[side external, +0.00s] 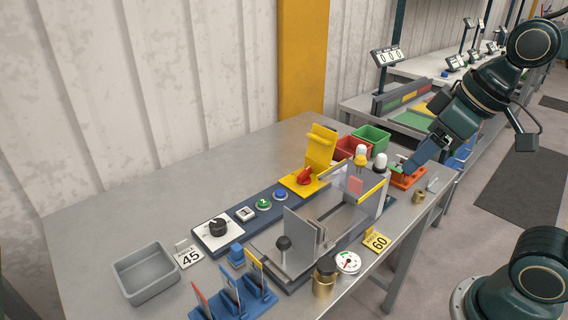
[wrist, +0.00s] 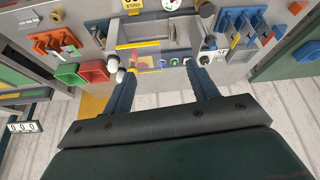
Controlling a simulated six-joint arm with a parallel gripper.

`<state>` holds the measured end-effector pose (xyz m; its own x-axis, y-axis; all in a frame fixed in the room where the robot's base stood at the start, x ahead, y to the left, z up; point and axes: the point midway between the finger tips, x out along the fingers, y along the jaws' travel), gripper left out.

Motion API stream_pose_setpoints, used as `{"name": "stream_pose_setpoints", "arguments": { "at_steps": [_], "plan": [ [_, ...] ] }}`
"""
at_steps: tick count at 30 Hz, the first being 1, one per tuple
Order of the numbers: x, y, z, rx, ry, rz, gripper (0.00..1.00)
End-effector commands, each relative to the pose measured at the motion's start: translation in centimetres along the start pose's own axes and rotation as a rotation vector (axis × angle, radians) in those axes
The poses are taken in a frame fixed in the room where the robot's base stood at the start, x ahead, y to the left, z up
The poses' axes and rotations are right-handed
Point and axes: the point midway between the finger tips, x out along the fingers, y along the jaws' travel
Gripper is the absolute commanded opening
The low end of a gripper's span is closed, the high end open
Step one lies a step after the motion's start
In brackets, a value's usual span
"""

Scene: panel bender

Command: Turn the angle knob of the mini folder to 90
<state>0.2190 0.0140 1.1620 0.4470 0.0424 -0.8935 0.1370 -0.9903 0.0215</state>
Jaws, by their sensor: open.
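The mini folder (side external: 302,262) stands on the grey bench, with a blue control strip along its back side. The angle knob (side external: 217,227) is black and sits on a white dial plate at the left end of that strip. Its pointer setting is too small to read. In the wrist view the knob's area is small and partly behind the right finger. My gripper (side external: 411,167) is open and empty, at the right end of the bench near an orange rack, well away from the knob. Both fingers (wrist: 163,72) show in the wrist view.
A red knob (side external: 305,176) on a yellow plate, green and blue buttons, and clear guards stand between.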

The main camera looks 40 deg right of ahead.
Motion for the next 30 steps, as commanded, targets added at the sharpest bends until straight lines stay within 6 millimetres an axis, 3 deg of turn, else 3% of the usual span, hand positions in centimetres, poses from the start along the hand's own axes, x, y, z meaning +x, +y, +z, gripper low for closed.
{"name": "stream_pose_setpoints", "arguments": {
  "at_steps": [14, 30],
  "plan": [
    [3.7, -2.3, -10.2, -0.301, -0.048, -0.119, 0.59],
    [12.3, -5.8, -19.3, -0.629, -0.07, -0.272, 0.59]
  ]
}}
